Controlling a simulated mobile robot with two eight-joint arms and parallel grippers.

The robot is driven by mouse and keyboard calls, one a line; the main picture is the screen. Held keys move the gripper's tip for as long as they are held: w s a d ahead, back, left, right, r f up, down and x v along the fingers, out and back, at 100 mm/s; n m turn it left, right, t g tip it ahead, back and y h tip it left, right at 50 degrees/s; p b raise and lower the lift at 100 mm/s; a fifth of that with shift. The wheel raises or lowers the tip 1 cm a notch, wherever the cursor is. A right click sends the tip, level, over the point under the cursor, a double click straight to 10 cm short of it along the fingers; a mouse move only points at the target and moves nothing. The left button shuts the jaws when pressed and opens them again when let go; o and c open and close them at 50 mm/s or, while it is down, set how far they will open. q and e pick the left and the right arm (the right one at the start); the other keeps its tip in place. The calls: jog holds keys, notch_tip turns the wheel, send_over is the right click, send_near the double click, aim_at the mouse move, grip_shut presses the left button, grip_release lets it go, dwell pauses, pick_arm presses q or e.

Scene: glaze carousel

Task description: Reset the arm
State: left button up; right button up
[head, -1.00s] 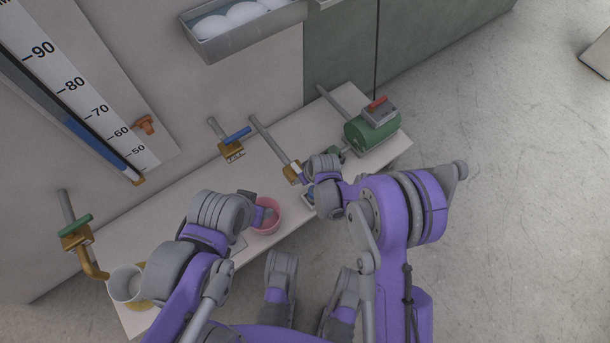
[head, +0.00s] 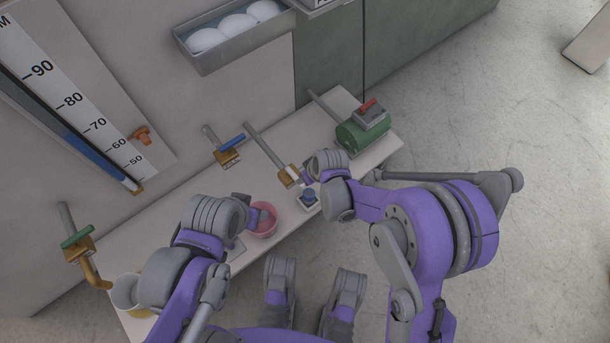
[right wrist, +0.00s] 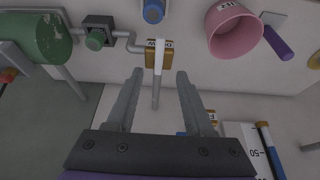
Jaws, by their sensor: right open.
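My left arm reaches to the pink pot (head: 263,231) on the bench. The left wrist covers its fingers, so I cannot tell whether they hold anything. The pink pot also shows in the right wrist view (right wrist: 235,35), tilted by the view.
The bench (head: 190,196) carries a green motor (head: 362,137), a blue knob (head: 309,195), a blue-handled valve (head: 229,155) and a white cup (head: 125,292) under a green-handled valve (head: 77,248). A wall tray (head: 240,50) hangs above.

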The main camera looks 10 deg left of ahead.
dwell(0.5)
jog(key=s+d+r+m+h, duration=0.1)
jog(key=s+d+r+m, duration=0.15)
jog(key=d+r, duration=0.5)
jog(key=s+d+r+m+h, duration=0.1)
jog(key=s+d+r+m, duration=0.15)
jog(key=d+r, duration=0.45)
jog(key=s+d+r+m+t+h, duration=0.1)
jog(key=s+d+r+m, duration=0.15)
jog(key=s+d, duration=0.45)
jog(key=s+d+r+m+h, duration=0.1)
jog(key=s+d+m, duration=0.2)
jog(key=s+d, duration=0.35)
pick_arm(q)
notch_tip(320, 180, up, 24)
jog(key=w+t+p, duration=0.1)
jog(key=p, duration=2)
jog(key=shift+w, duration=0.2)
pick_arm(e)
notch_tip(320, 180, up, 24)
jog(key=a+t, duration=0.1)
jog(key=shift+a+f, duration=0.15)
pick_arm(q)
jog(key=shift+s, duration=0.1)
pick_arm(e)
jog(key=shift+n, duration=0.25)
